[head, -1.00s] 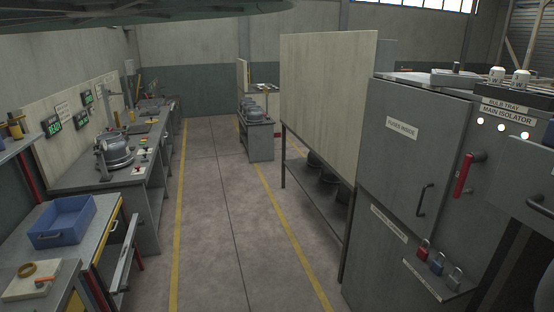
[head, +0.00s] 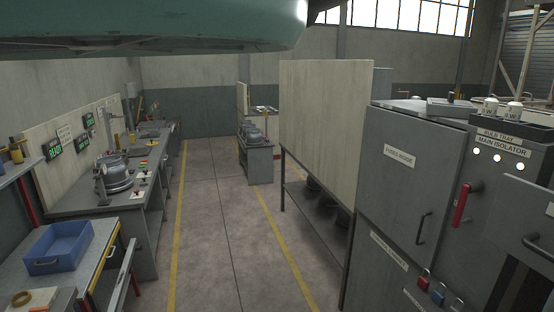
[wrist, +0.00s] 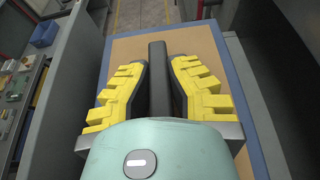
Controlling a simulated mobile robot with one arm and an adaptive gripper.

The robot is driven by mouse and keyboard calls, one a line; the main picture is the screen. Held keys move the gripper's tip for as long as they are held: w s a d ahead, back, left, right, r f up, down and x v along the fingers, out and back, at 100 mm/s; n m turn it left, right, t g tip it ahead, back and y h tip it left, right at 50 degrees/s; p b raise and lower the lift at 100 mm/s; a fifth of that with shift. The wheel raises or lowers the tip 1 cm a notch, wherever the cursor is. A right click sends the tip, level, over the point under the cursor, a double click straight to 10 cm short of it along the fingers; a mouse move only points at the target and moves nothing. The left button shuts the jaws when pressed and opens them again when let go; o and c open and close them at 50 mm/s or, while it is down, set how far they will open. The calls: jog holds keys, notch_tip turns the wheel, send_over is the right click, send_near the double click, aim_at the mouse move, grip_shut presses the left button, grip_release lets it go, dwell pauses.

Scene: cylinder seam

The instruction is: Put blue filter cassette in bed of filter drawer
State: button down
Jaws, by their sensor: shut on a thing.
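The blue filter cassette (wrist: 222,62) shows in the wrist view as a flat tan panel with a blue frame and a dark bar handle across its middle. My gripper (wrist: 158,66) has yellow stepped fingers, one on each side of the dark bar, and is shut on it. The fingers and my teal wrist housing hide the middle and near part of the cassette. The cassette does not show in the head view. I cannot make out the filter drawer or its bed in either view.
A blue bin (head: 60,248) stands on the left bench (head: 95,245). A grey cabinet (head: 405,205) stands close on the right, beside a pale board (head: 325,130) on a frame.

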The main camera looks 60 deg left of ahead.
jog(key=shift+f+p, duration=1.5)
jog(key=shift+f, duration=0.35)
jog(key=shift+f, duration=0.1)
jog(key=c, duration=1.1)
grip_release()
jog(key=shift+b, duration=0.3)
jog(key=shift+c, duration=0.2)
